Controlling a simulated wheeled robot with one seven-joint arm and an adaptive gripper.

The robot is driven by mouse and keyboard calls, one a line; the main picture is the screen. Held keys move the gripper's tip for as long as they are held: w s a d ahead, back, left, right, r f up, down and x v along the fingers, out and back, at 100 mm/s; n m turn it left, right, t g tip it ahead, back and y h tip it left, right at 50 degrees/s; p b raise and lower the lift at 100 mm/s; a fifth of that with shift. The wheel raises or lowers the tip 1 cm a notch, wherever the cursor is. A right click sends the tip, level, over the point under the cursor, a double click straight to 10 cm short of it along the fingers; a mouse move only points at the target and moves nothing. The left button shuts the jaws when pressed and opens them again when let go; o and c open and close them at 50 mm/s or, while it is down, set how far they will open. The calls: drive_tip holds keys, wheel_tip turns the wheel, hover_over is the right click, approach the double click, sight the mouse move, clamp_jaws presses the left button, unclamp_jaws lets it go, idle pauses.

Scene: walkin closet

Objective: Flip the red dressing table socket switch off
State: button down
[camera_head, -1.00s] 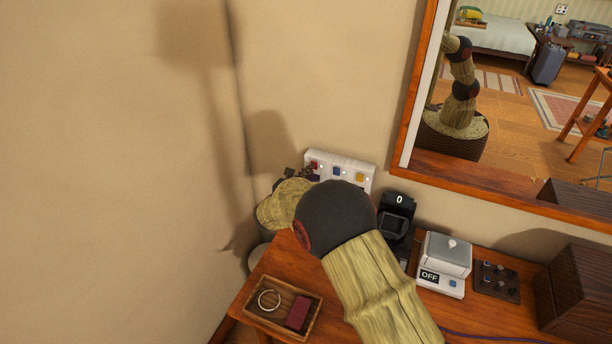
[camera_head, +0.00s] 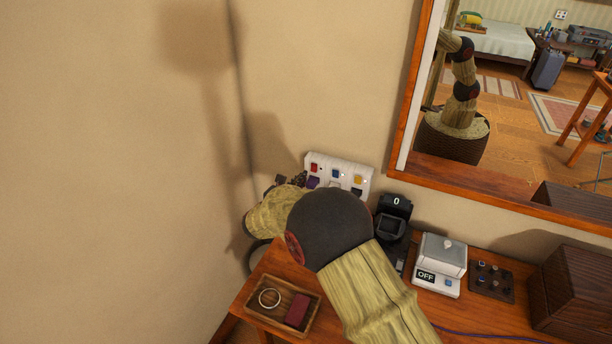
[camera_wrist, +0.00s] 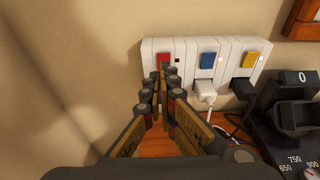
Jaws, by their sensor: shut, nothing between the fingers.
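A white socket strip (camera_wrist: 187,47) on the wall has red, blue and yellow switches. The red switch (camera_wrist: 163,61) is at its left end and also shows in the head view (camera_head: 314,167). The small light beside it looks dark, while those beside the blue switch (camera_wrist: 208,59) and yellow switch (camera_wrist: 249,60) look lit. My gripper (camera_wrist: 166,72) is shut and empty, its fingertips just below the red switch in the wrist view. I cannot tell whether they touch it. The fingers hide the socket below it; my arm hides part of the gripper (camera_head: 299,180) in the head view.
A white plug (camera_wrist: 207,95) and a black plug (camera_wrist: 243,88) sit right of my fingers. A black scale (camera_head: 393,219), a white device reading OFF (camera_head: 439,280), a wooden tray (camera_head: 265,315) and a dark box (camera_head: 577,290) crowd the table. A mirror frame (camera_head: 403,120) rises behind.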

drive_tip(key=r+p+v, duration=0.1)
drive_tip(key=v, duration=0.6)
drive_tip(key=shift+w+r, duration=0.15)
drive_tip(key=shift+w, duration=0.05)
